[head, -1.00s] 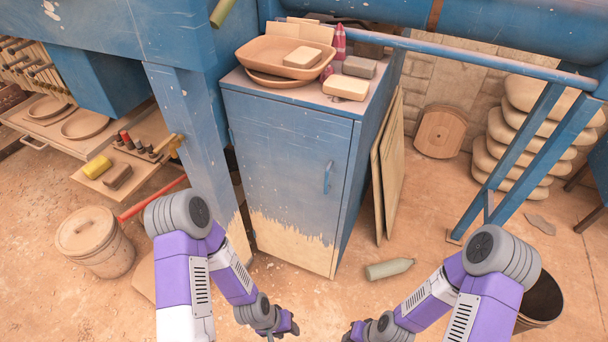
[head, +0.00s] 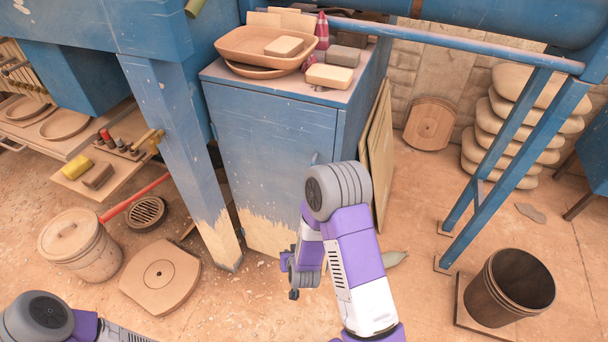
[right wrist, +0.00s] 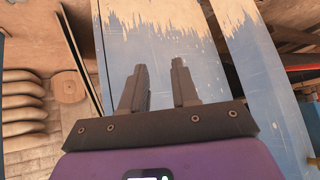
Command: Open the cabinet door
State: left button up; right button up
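The blue cabinet (head: 345,95) stands in the middle of the head view, its worn door (head: 260,140) shut. The top of the door's handle (head: 315,158) just shows; my right arm hides the rest. My right gripper (head: 293,292) is low in front of the door's bare lower part, below the handle. In the right wrist view, the picture is upside down: the right gripper (right wrist: 161,70) has its two fingers apart with nothing between them, and the blue door (right wrist: 165,45) lies beyond. My left arm shows at the bottom left of the head view; its gripper is out of frame.
Trays (head: 240,47) and blocks sit on the cabinet top. Boards (head: 378,150) lean on its right side. A bottle (head: 393,258) lies on the floor by my right arm.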

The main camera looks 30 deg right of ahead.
jog(key=w+d+r+m+t+h+b, duration=0.1)
jog(key=w+d+r+m+t+h, duration=0.25)
jog(key=r, duration=0.55)
jog(key=w+d+r+n+t+h+b, duration=0.1)
jog(key=w+d+r+t+h+b, duration=0.15)
jog(key=w+d+r+h, duration=0.5)
jog(key=shift+m+y, duration=0.25)
jog(key=shift+y, duration=0.65)
jog(key=w+d+r, duration=0.2)
jog(key=d, duration=0.1)
jog(key=shift+w+d, duration=0.15)
jog(key=shift+w, duration=0.25)
pick_arm(q)
notch_tip(320, 180, down, 4)
jog(key=shift+f, duration=0.2)
pick_arm(e)
jog(key=shift+c, duration=0.3)
grip_shut()
